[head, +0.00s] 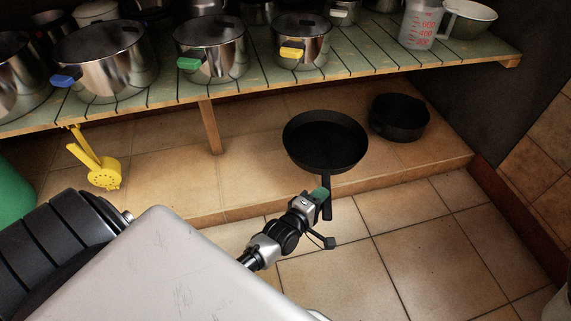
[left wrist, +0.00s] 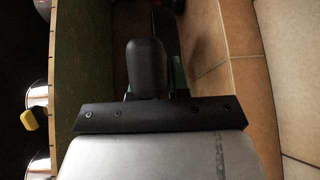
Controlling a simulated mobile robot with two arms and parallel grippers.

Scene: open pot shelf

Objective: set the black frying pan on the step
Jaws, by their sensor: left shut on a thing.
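The black frying pan (head: 325,138) is over the tiled step (head: 165,190) under the shelf, open side up and roughly level. I cannot tell whether its base touches the tiles. Its handle points toward me, past the step's front edge. My left gripper (head: 322,195), with green at its fingertips, is shut on the handle. In the left wrist view the left gripper (left wrist: 150,75) shows close up, and a dark finger hides most of its hold. My right gripper is not in view.
A second black pan (head: 399,120) sits on the step just right of the frying pan. The slatted shelf (head: 370,62) with several steel pots overhangs the step.

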